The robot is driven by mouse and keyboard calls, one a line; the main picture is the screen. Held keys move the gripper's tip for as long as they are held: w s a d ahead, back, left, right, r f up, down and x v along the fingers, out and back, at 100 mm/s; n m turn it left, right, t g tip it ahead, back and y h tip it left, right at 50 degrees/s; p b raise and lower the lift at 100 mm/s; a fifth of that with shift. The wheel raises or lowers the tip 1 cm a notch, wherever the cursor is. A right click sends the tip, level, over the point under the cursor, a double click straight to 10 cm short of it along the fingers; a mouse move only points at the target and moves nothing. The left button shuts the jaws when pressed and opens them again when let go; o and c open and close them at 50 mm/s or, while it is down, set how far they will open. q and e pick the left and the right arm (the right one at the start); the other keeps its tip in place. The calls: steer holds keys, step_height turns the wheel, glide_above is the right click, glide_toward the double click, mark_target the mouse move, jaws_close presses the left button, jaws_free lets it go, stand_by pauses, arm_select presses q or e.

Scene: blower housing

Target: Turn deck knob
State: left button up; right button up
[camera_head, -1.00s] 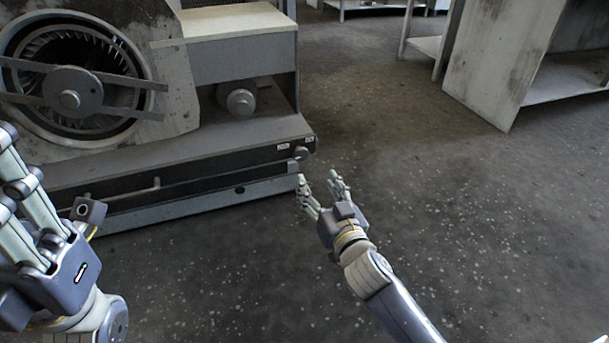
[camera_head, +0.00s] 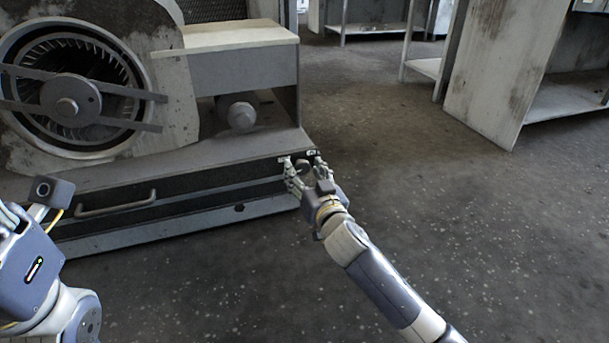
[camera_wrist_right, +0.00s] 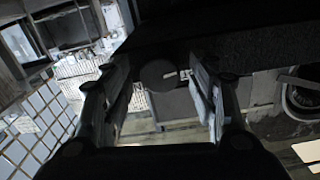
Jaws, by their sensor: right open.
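The deck knob (camera_head: 304,166) is a small dark round knob at the right end of the blower's deck front. In the right wrist view the knob (camera_wrist_right: 158,75) shows as a dark disc with a pale mark, between the two fingers. My right gripper (camera_head: 302,164) is open, with one finger on each side of the knob. I cannot tell whether either finger touches it. My left gripper (camera_head: 12,222) is at the left edge, away from the knob, and its fingers are partly cut off.
The blower housing (camera_head: 175,95) with its round fan stands on the deck (camera_head: 200,190). A bar handle (camera_head: 115,204) is on the deck front. A worn shelf unit (camera_head: 500,80) stands at the right. The floor (camera_head: 450,220) between is clear.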

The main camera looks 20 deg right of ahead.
steer(key=shift+w, duration=0.2)
steer(key=c, duration=1.1)
steer(key=shift+n+p, duration=0.3)
steer(key=shift+p, duration=0.1)
